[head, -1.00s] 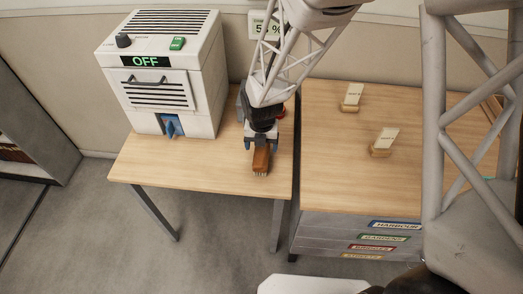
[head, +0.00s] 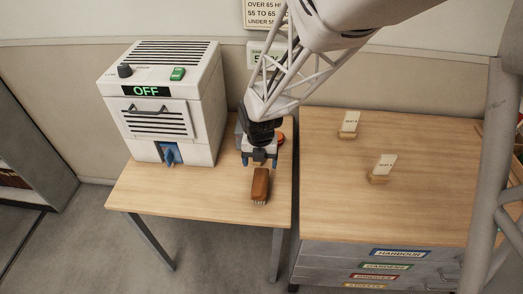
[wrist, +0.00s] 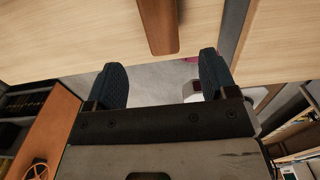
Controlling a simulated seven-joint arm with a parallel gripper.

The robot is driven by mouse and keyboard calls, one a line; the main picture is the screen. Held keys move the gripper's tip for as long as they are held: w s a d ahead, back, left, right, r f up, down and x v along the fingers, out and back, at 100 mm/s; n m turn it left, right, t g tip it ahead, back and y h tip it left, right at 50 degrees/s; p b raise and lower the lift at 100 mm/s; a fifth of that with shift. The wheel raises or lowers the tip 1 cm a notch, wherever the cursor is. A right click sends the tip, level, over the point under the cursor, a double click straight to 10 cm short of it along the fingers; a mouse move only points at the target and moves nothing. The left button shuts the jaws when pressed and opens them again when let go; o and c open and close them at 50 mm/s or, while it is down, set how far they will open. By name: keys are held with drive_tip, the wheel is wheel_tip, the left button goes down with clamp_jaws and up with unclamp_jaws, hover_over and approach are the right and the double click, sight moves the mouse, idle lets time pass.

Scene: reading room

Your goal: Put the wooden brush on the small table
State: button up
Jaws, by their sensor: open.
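The wooden brush (head: 260,184), brown with pale bristles along its near end, lies on the small light-wood table (head: 190,194), near its right edge. My gripper (head: 258,161) is just behind the brush, open and empty, with a small gap between the fingers and the brush. In the wrist view the brush (wrist: 158,25) lies beyond the fingertips, between the lines of the two dark fingers of my gripper (wrist: 162,75). I cannot tell exactly how high my gripper is above the tabletop.
A white machine (head: 165,104) reading "OFF" stands on the left of the small table. A red round thing (head: 281,137) is partly hidden behind my gripper. A wider cabinet (head: 400,210) with labelled drawers stands right, bearing two card holders (head: 348,126) (head: 381,169). The table's front is clear.

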idle(0.4)
drive_tip(key=s+d+r+m+t, duration=0.1)
drive_tip(key=s+d+r+m, duration=0.2)
drive_tip(key=d+r+m, duration=0.5)
drive_tip(key=s+d+r+m, duration=0.4)
drive_tip(key=d+r+m, duration=0.25)
drive_tip(key=m, duration=0.35)
drive_tip(key=s+d+r+m, duration=0.4)
drive_tip(key=s+d+m, duration=0.1)
drive_tip(key=m, duration=0.4)
drive_tip(key=s+d+r+m+t, duration=0.1)
drive_tip(key=s+d+r+m, duration=0.4)
drive_tip(key=s+m, duration=0.3)
drive_tip(key=shift+s+m+t, duration=0.15)
drive_tip(key=shift+m+t, duration=0.15)
drive_tip(key=shift+m, duration=0.3)
